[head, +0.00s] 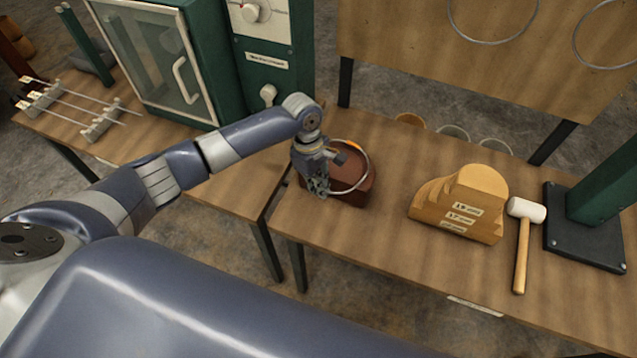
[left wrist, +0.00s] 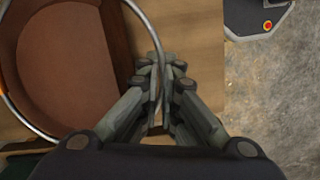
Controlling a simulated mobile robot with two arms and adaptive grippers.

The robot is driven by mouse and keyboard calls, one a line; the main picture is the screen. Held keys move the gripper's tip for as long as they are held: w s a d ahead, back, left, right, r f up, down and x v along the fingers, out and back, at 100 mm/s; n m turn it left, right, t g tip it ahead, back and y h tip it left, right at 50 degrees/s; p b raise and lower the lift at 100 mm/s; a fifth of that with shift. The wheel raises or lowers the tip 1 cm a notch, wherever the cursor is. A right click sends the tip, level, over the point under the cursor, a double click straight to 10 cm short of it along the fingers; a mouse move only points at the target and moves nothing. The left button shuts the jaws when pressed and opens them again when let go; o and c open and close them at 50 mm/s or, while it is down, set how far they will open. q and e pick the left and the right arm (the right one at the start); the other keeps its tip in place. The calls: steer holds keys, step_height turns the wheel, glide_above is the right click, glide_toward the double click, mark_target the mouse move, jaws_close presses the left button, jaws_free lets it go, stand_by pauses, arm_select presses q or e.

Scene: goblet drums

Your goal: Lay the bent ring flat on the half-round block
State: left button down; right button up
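The ring (head: 366,172) is a thin silvery hoop with an orange patch at its far side. It also shows in the left wrist view (left wrist: 143,18), where its rim passes between my fingers. My left gripper (head: 319,187) is shut on the ring's near-left rim; its fingers also show in the left wrist view (left wrist: 156,85). The ring is over a red-brown block (head: 352,197); whether it touches is unclear. The tan wooden block with stepped, rounded tops and labels (head: 478,182), seemingly the half-round block, stands to the right, apart from the ring. My right gripper is not in view.
A white-headed mallet (head: 523,245) lies right of the tan block, beside a dark base with a green post (head: 585,228). Bare tabletop (head: 390,235) lies between the two blocks. Hoops hang on the board behind (head: 440,60). A green oven-like cabinet (head: 165,60) stands left.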

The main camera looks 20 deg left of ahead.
arm_select(q)
steer(key=shift+f, duration=0.15)
stand_by(0.3)
steer(key=shift+f, duration=0.65)
steer(key=c, duration=1.8)
jaws_free()
steer(key=o, duration=0.6)
steer(key=shift+c, duration=0.2)
steer(key=shift+r, duration=0.1)
step_height(320, 180, up, 12)
steer(key=a, duration=0.2)
steer(key=shift+w, duration=0.25)
